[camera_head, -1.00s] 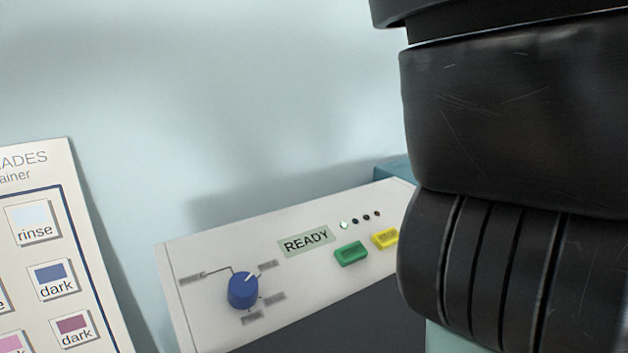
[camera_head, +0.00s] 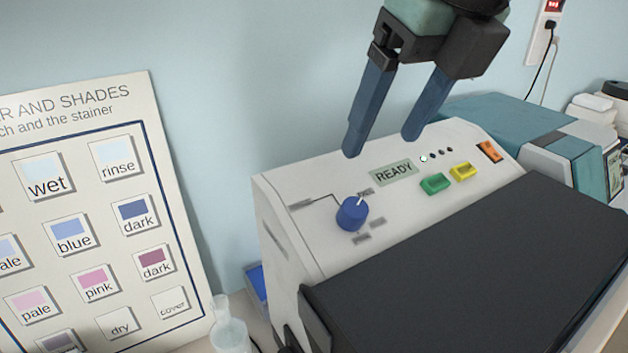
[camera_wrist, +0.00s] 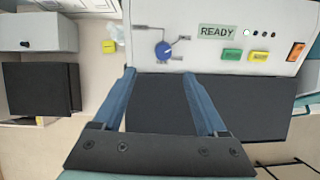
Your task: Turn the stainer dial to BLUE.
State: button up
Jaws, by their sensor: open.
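The stainer (camera_head: 290,200) is a white machine with a sloped panel and a dark lid. Its blue dial (camera_head: 352,212) is at the left of the panel, with a white pointer mark aimed up and to the right. Small labels around the dial are too blurred to read. The dial also shows in the wrist view (camera_wrist: 163,50). My gripper (camera_head: 383,145) is open and empty, its two blue fingers pointing down above and behind the panel, apart from the dial. In the wrist view my gripper (camera_wrist: 157,72) has its fingers spread apart.
The panel has a READY display (camera_head: 394,172), a green button (camera_head: 435,184), a yellow button (camera_head: 463,171) and an orange switch (camera_head: 489,151). A shade chart (camera_head: 70,215) stands at left. A clear bottle (camera_head: 229,335) stands near the stainer's left side. A teal machine (camera_head: 510,125) is behind right.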

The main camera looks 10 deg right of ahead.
aim_at(355, 207)
jog(key=p+x, duration=0.1)
jog(key=x, duration=0.3)
jog(key=p+x, duration=0.1)
jog(key=x, duration=0.3)
jog(key=p+x, duration=0.1)
jog(key=x, duration=0.4)
jog(key=shift+s+d+p, duration=0.1)
jog(key=shift+d+p, duration=0.25)
grip_shut()
